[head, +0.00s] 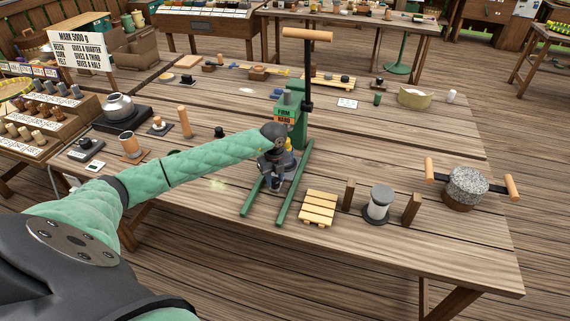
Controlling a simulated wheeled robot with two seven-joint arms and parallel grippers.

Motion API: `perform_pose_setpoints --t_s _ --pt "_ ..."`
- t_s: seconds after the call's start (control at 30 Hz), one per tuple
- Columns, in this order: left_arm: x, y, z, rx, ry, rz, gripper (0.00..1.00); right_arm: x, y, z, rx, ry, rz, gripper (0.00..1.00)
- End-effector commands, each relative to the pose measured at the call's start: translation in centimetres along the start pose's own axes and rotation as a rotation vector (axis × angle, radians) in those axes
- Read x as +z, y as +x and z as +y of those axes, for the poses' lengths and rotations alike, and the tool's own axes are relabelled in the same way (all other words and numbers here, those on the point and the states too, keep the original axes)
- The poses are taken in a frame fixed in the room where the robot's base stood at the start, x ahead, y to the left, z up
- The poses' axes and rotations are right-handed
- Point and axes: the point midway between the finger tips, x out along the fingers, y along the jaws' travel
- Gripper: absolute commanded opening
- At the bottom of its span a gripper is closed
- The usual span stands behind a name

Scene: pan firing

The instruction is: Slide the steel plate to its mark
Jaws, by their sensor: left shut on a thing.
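The grey steel plate (291,187) lies low between the two green rails of the press (289,125), partly hidden by my left gripper. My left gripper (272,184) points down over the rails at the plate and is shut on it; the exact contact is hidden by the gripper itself. A small yellow-topped thing (289,146) stands just behind the gripper, in front of the press column. The plate's mark cannot be made out. My right gripper is out of view.
The press's long lever with a wooden handle (307,35) rises above. A small wooden pallet (318,208) stands close to the right rail. The front table edge is clear.

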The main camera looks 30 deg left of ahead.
Motion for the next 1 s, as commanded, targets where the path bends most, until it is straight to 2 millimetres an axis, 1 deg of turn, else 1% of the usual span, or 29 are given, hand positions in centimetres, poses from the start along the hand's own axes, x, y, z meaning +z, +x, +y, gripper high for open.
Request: perform_pose_setpoints --t_s 1.0 --pt "-2.4 0.1 2.4 0.002 0.002 0.002 0.09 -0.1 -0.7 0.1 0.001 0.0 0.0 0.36"
